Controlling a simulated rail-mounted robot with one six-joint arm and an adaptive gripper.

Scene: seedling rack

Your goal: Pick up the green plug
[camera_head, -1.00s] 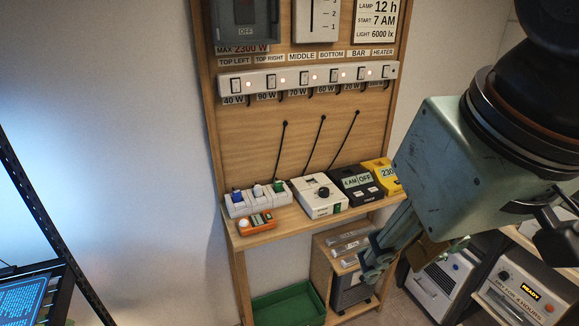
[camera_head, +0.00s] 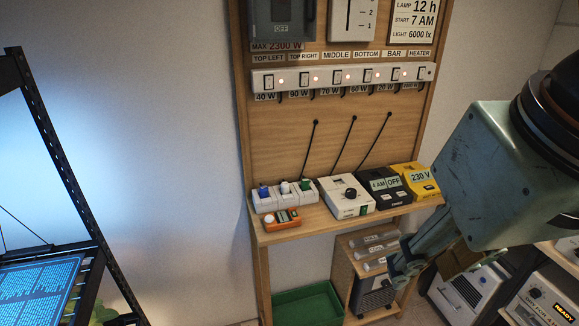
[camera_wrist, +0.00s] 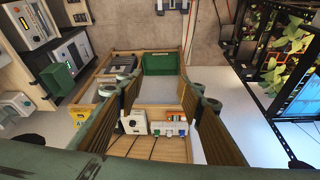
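The green plug (camera_head: 304,184) sits at the right end of a white socket strip (camera_head: 267,205) on the wooden shelf, beside a white plug (camera_head: 285,187) and a blue plug (camera_head: 263,191). In the wrist view, which is upside down, the green plug (camera_wrist: 156,131) is small, beyond my fingers. My gripper (camera_head: 402,268) hangs right of and below the strip in the head view, apart from it. In the wrist view my gripper (camera_wrist: 168,88) shows its two fingers wide apart, with nothing held between them.
An orange device (camera_head: 281,220) lies in front of the strip. A white box with a dial (camera_head: 345,197), a black timer (camera_head: 385,187) and a yellow 230 V box (camera_head: 415,180) stand to its right. A green bin (camera_head: 305,304) is below. A dark rack (camera_head: 60,165) stands left.

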